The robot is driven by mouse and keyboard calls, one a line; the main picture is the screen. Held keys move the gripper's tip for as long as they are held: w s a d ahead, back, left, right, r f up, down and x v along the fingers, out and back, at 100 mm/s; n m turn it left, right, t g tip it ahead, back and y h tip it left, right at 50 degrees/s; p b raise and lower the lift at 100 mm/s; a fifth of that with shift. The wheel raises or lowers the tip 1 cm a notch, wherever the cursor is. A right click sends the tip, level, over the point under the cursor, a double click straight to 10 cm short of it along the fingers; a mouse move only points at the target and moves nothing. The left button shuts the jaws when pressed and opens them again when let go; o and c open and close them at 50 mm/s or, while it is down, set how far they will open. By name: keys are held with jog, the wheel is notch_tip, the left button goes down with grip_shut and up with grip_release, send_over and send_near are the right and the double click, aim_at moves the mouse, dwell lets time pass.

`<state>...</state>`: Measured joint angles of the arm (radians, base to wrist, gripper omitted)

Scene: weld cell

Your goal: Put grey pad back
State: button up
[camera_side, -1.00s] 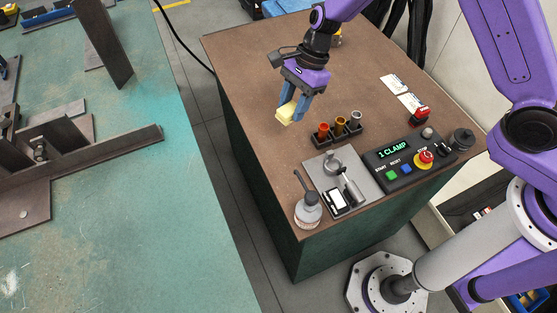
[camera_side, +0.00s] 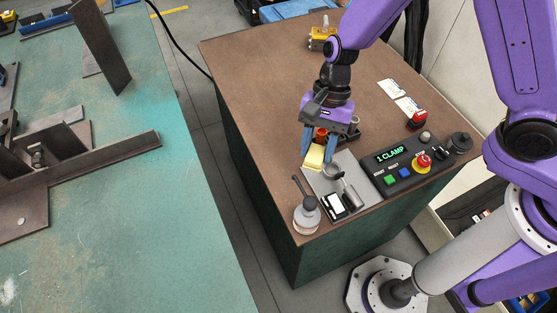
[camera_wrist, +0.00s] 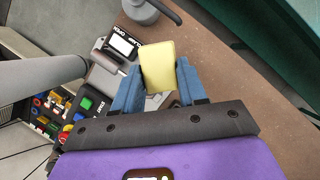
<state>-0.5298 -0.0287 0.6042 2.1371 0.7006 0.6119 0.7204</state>
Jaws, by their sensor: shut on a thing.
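My gripper (camera_side: 317,154) is shut on a pale yellow block (camera_side: 314,158), held between its two blue fingers. The block also shows in the wrist view (camera_wrist: 158,68), upright between the fingertips. It looks yellow, and I see no loose grey pad. The gripper is by the far left edge of a grey plate (camera_side: 318,184) on the brown-topped cabinet. I cannot tell whether the block touches the plate or is just above it.
A control box (camera_side: 403,164) with a green "1 CLAMP" display and a red stop button is to the right. The cabinet's left side is clear.

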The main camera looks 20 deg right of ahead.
send_over(277, 173)
jog(key=d, duration=0.1)
jog(key=f, duration=0.7)
jog(key=shift+w+f, duration=0.1)
jog(key=shift+w, duration=0.2)
jog(key=shift+w+f, duration=0.15)
jog(key=shift+f, duration=1.6)
jog(key=o, duration=1.1)
jog(key=shift+f, duration=0.1)
jog(key=v, duration=1.2)
jog(key=shift+r, duration=0.2)
